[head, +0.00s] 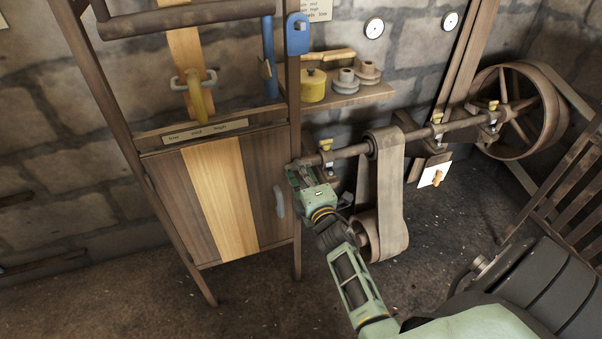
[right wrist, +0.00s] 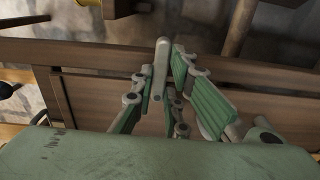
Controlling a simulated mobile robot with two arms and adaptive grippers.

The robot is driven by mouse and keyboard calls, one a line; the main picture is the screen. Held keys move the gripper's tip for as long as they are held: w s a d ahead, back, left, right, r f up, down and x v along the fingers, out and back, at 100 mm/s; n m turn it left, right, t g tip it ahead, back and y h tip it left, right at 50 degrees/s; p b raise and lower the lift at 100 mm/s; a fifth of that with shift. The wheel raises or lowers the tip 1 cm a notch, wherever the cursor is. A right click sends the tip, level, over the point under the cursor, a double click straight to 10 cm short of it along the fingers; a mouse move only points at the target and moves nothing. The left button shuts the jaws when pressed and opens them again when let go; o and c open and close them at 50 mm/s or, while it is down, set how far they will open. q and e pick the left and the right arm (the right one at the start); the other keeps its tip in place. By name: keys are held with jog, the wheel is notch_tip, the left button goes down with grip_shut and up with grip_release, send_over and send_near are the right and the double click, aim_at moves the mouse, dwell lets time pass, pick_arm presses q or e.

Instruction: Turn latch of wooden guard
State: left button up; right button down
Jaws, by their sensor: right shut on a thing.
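The wooden guard (head: 222,196) is an upright panel of dark boards with a pale board in its middle, set in a wooden frame. A grey-blue handle (head: 279,202) is on its right side. My right gripper (head: 299,172) is at the guard's upper right corner, in front of the frame post. In the right wrist view, a small grey upright bar, the latch (right wrist: 161,66), stands between the fingers of my right gripper (right wrist: 168,72), which is shut on it. In the head view the gripper hides the latch. My left gripper is not in view.
A horizontal shaft (head: 409,139) with a hanging belt (head: 391,191) is just right of my right gripper. A spoked wheel (head: 517,108) is at the far right. A shelf (head: 360,96) with a yellow pot (head: 313,86) is above. The floor below the guard is clear.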

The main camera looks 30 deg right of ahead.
dwell(0.3)
jog(key=c, duration=1.7)
grip_release()
jog(key=shift+c, duration=0.2)
jog(key=v, duration=1.2)
